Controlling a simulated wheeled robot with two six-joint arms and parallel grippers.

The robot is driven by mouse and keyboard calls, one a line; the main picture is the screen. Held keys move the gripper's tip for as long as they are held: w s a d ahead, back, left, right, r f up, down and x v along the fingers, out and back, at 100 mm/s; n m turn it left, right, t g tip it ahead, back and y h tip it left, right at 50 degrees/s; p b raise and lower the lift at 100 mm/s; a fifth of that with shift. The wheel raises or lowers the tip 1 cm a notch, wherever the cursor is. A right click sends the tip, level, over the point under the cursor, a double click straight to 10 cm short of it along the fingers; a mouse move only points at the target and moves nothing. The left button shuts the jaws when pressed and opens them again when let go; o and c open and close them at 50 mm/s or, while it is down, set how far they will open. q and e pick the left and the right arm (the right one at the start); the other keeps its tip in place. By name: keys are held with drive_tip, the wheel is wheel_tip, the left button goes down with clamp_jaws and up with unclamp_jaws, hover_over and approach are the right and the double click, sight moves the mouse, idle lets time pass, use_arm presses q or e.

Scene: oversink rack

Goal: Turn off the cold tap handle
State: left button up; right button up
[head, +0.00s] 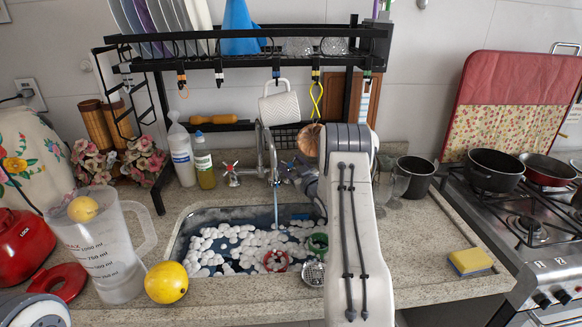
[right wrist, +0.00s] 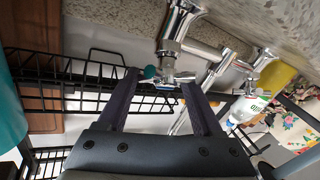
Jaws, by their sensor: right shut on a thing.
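The chrome faucet (head: 270,150) stands behind the sink, and a thin stream of water shows below its spout. The cold tap handle (right wrist: 172,79) is a chrome cross with a teal tip and a blue mark, right of the faucet in the head view. My right gripper (right wrist: 163,88) is shut on this handle, with one dark finger on each side of it. In the head view my right arm hides much of the gripper (head: 289,171). The other tap handle (head: 232,173), with red on it, stands free at the left.
The sink (head: 190,225) holds white foam, a red and a green item. A black rack (head: 215,62) with hanging utensils and a mug (head: 279,106) stands over it. Soap bottles (head: 181,155) stand left, glasses and a black pot (head: 415,176) right. A pitcher (head: 105,245) stands front left.

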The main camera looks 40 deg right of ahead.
drive_tip(key=m+h+b, duration=0.3)
drive_tip(key=m, duration=0.1)
drive_tip(key=shift+f+g+h+b, duration=0.15)
drive_tip(key=shift+g+h+b, duration=0.15)
drive_tip(key=shift+h, duration=0.1)
drive_tip(key=shift+m, duration=0.3)
drive_tip(key=shift+s+d, duration=0.1)
drive_tip(key=shift+d, duration=0.05)
idle(0.3)
drive_tip(key=o, duration=1.3)
drive_tip(key=shift+o, duration=0.2)
